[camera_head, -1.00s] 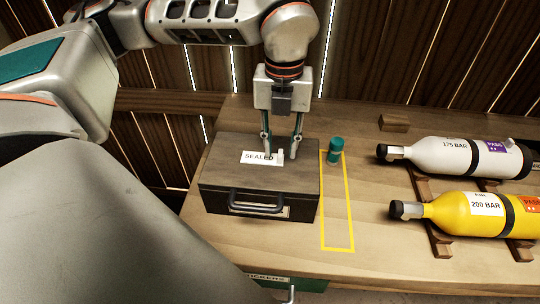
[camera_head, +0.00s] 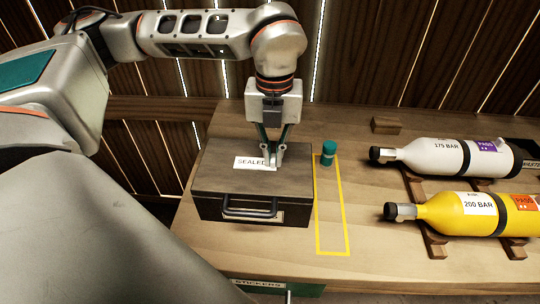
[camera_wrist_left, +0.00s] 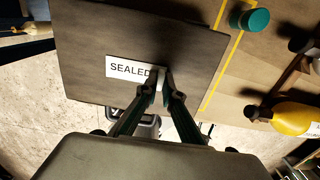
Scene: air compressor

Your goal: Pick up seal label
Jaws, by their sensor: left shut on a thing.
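The seal label is a white rectangle reading "SEALED" (camera_head: 249,162) on the top of a dark box (camera_head: 215,182) with a front handle. My left gripper (camera_head: 273,163) comes down from above at the label's right end, its fingers closed together on that end. In the left wrist view the label (camera_wrist_left: 124,69) lies flat against the box lid and the fingertips (camera_wrist_left: 164,86) hide its right end. I cannot tell whether the label is lifted off the lid. My right gripper is not in view.
A white cylinder (camera_head: 440,154) and a yellow cylinder (camera_head: 460,212) lie on wooden cradles at the right. A small wooden block (camera_head: 386,125) lies behind them.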

